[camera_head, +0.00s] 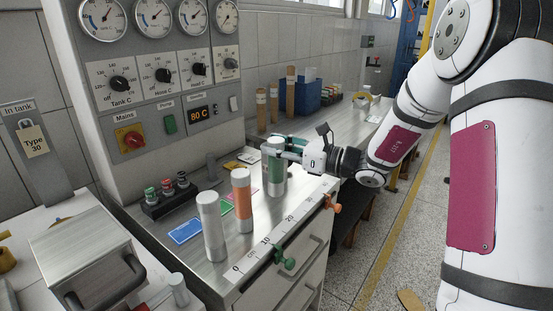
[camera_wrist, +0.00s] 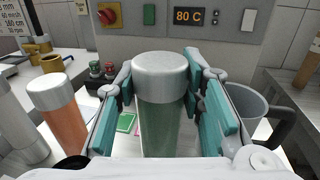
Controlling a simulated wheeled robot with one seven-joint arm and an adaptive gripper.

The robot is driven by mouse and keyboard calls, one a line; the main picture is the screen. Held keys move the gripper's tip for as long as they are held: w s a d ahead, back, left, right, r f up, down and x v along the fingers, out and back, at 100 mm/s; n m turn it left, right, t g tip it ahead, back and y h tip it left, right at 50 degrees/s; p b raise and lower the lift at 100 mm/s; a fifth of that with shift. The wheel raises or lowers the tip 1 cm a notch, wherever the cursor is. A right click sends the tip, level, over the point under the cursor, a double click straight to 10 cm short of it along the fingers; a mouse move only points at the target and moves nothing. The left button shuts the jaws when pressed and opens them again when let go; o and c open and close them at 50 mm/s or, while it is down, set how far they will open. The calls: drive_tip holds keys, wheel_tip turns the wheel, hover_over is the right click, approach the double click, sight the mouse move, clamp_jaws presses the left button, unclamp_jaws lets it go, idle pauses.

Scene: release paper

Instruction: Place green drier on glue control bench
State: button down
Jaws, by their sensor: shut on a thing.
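The green drier (camera_head: 276,171) is an upright green cylinder with a grey cap. It is over the glue control bench (camera_head: 262,238), in line with an orange cylinder and a grey one. My gripper (camera_head: 281,148) reaches in from the right and is shut on the upper part of the green drier. In the wrist view the green drier (camera_wrist: 161,110) stands between the teal finger pads, its cap level with them. I cannot tell whether its base touches the bench top.
An orange cylinder (camera_head: 242,200) and a grey cylinder (camera_head: 211,226) stand at the left. Blue card (camera_head: 186,231) and a small rack (camera_head: 169,194) lie behind them. Green (camera_head: 285,257) and orange (camera_head: 331,203) clamps sit on the front edge. A blue bin (camera_head: 300,97) stands farther back.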

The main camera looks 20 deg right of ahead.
sight(276, 159)
drive_tip(key=shift+f, duration=1.65)
drive_tip(key=c, duration=1.1)
unclamp_jaws()
